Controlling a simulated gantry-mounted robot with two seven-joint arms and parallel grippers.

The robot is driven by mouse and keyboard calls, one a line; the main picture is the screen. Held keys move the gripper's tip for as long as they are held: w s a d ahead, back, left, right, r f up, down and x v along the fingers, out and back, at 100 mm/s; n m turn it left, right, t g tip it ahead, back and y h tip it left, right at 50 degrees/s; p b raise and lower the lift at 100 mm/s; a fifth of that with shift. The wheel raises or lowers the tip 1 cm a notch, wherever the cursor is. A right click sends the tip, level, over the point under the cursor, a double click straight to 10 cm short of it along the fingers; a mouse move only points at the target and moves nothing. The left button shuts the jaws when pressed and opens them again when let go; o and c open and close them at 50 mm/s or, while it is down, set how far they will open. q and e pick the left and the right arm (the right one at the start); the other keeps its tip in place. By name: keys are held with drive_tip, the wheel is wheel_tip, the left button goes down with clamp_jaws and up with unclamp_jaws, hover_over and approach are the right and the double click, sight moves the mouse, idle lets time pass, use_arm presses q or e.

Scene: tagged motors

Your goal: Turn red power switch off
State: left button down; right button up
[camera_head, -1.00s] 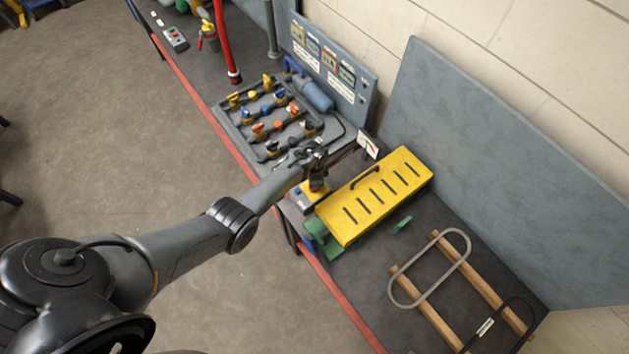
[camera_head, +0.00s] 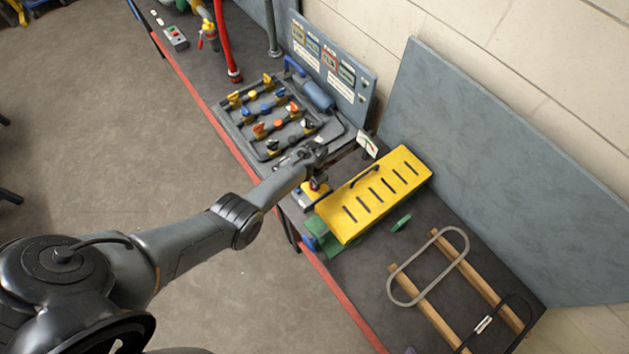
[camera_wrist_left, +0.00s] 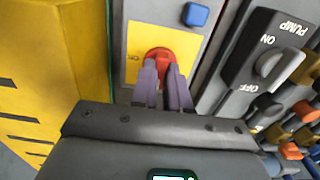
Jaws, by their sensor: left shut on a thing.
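The red power switch (camera_wrist_left: 159,57) is a red knob on a yellow plate (camera_wrist_left: 142,32) set in a grey box. In the left wrist view the two fingers of my left gripper (camera_wrist_left: 166,82) are closed around the knob, which shows partly between and above them. In the head view my left gripper (camera_head: 317,172) reaches down over the yellow plate (camera_head: 313,196), and the knob is mostly hidden there. The lettering around the knob is mostly covered, so its setting cannot be read. My right gripper is not in view.
A long yellow slotted cover (camera_head: 375,192) stands close to the right of the switch box. A tray of coloured valves (camera_head: 270,115) lies behind it. A black PUMP switch (camera_wrist_left: 262,62) and a blue button (camera_wrist_left: 195,15) sit near the gripper in the left wrist view.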

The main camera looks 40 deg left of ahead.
use_arm(q)
drive_tip(key=c, duration=1.1)
unclamp_jaws()
drive_tip(key=shift+r+p, duration=0.35)
drive_tip(key=shift+r, duration=0.2)
drive_tip(key=shift+r+p, duration=0.95)
drive_tip(key=shift+r, duration=3.9)
